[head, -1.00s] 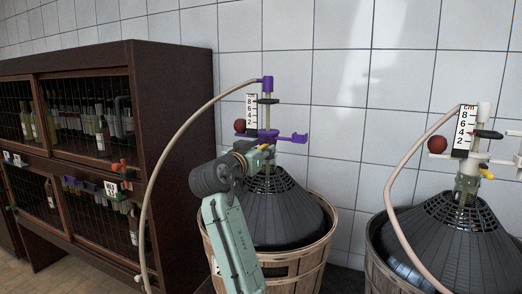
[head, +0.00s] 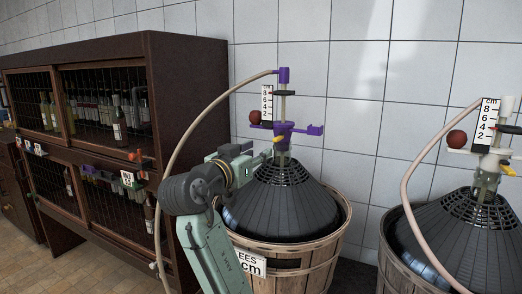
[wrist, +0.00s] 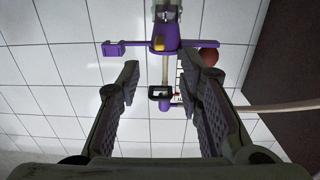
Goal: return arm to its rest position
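My gripper (wrist: 161,105) is open and empty in the wrist view, its two dark ribbed fingers spread wide apart. Between and beyond them the wrist view shows the purple fitting (wrist: 165,38) on the demijohn's tube, apart from the fingers. In the head view my green-grey arm reaches up in front of the left basket, its wrist bent near the top of the dark demijohn cover (head: 282,203). The fingers are hard to make out there. The purple fitting (head: 285,133) stands just above and right of my wrist.
The left slatted basket (head: 318,262) stands close behind my arm. A second demijohn cover (head: 465,235) is at right, with a pale hose (head: 408,190). Another hose (head: 185,140) arcs down left of my arm. A dark bottle cabinet (head: 190,110) fills the left. Tiled wall lies behind.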

